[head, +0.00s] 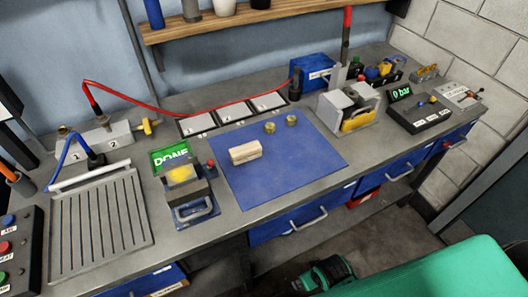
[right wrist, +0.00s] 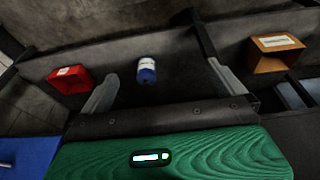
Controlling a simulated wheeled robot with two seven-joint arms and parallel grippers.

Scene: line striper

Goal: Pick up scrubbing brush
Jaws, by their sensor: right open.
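A pale wooden block (head: 245,152), which looks like the scrubbing brush, lies on the blue mat (head: 285,178) on the workbench; its bristles cannot be made out. It does not show in the right wrist view. My right gripper (right wrist: 162,70) has its two fingers wide apart, with nothing held between them. It is low, away from the mat, facing a grey surface with a blue-and-white can (right wrist: 147,70) beyond the fingers. My left gripper is not in view.
Two small brass pieces (head: 280,124) lie on the mat's far side. A small press with a yellow part (head: 188,190) stands left of the mat, and a grey machine (head: 348,107) stands right. A red box (right wrist: 70,79) and an orange-brown box (right wrist: 273,54) flank the can.

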